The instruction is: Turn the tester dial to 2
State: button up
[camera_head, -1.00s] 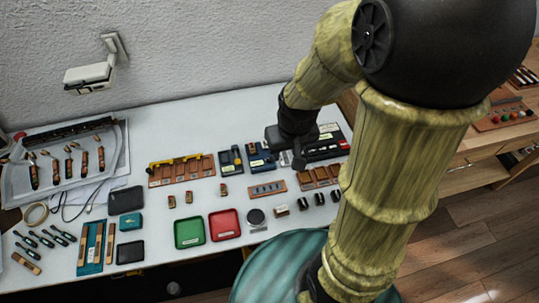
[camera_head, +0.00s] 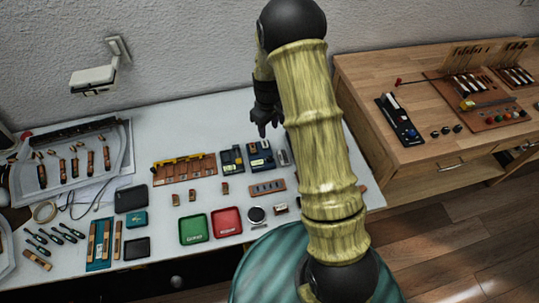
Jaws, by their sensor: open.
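Two dark blue devices stand side by side on the white table. The left one (camera_head: 226,168) carries a yellow part. The right one (camera_head: 261,163) has pale and yellow patches on its top. I cannot tell for sure which is the tester, and the dial and its numbers are too small to read. My gripper (camera_head: 263,133) is open, pointing down, empty as far as I can see, just behind and above the right device. My forearm hides the table to the right of it.
A brown rack with a yellow bar (camera_head: 184,170) stands left of the devices. A green tray (camera_head: 193,229) and a red tray (camera_head: 227,221) lie in front. A wooden bench (camera_head: 365,75) is at right. The white table behind the devices is clear.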

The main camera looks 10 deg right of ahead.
aim_at(270, 158)
jog(key=shift+f, duration=0.1)
jog(key=f+p, duration=0.2)
jog(key=f, duration=0.6)
jog(key=f+p, duration=0.2)
jog(key=f, duration=0.7)
jog(key=shift+w+d+f, duration=0.1)
jog(key=shift+d+f, duration=0.05)
jog(key=shift+d, duration=0.05)
grip_shut()
